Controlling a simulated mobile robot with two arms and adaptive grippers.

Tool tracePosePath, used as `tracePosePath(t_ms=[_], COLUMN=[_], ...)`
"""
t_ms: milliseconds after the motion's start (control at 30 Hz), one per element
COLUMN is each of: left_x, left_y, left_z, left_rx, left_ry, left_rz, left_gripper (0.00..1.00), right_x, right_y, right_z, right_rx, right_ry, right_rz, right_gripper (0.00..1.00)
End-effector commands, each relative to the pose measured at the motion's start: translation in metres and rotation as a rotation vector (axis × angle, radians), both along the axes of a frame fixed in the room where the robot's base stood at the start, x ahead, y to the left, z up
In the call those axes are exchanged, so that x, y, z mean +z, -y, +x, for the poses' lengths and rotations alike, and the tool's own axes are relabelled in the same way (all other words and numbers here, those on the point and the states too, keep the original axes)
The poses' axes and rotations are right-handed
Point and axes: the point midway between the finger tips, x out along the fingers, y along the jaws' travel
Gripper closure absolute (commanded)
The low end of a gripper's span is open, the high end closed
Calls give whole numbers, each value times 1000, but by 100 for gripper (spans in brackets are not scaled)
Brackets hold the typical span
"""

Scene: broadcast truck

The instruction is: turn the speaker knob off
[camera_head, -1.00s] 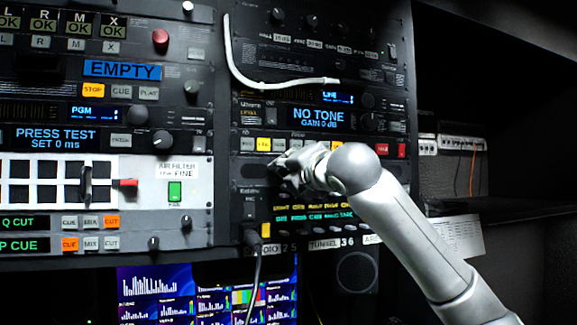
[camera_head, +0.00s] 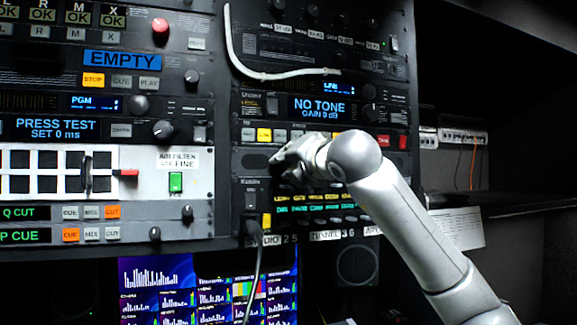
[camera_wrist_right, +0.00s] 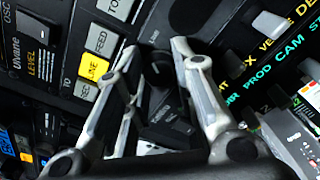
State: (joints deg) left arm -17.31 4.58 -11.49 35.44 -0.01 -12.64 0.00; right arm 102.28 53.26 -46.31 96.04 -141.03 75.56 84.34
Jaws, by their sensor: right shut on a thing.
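My right gripper (camera_head: 278,162) is at the dark panel of the right rack, just below a row of lit buttons. In the right wrist view its fingers (camera_wrist_right: 158,58) stand on either side of a small dark knob (camera_wrist_right: 160,75). The gripper is shut on this knob, which is mostly hidden in the head view. The knob's markings are too dark to read. A dark speaker (camera_head: 357,265) with a round cone stands below the rack. My left gripper is not in view.
A yellow button (camera_head: 264,134) sits just above my right gripper. Lit text rows (camera_head: 315,203) lie below it. A white cable (camera_head: 285,75) hangs across the upper panel. A black plug (camera_head: 252,228) with a cable sticks out lower left.

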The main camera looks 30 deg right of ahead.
Motion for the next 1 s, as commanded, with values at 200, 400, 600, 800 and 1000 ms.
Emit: tracePosePath(t_ms=[200, 400, 600, 800, 1000], left_x=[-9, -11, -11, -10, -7], left_y=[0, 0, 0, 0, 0], left_z=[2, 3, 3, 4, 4], left_rx=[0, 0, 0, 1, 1], left_ry=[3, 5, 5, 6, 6], left_rz=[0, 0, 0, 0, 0], left_gripper=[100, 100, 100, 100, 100], right_x=[-4, -3, -3, -3, -2], right_y=[-1, -1, -1, -1, -1], right_z=[1, 1, 1, 1, 1], right_rx=[3, 2, 3, 3, 4], right_ry=[-50, -96, -140, -185, -230], right_rz=[-180, -366, -552, -736, -921], right_gripper=[99, 99, 99, 99, 99])
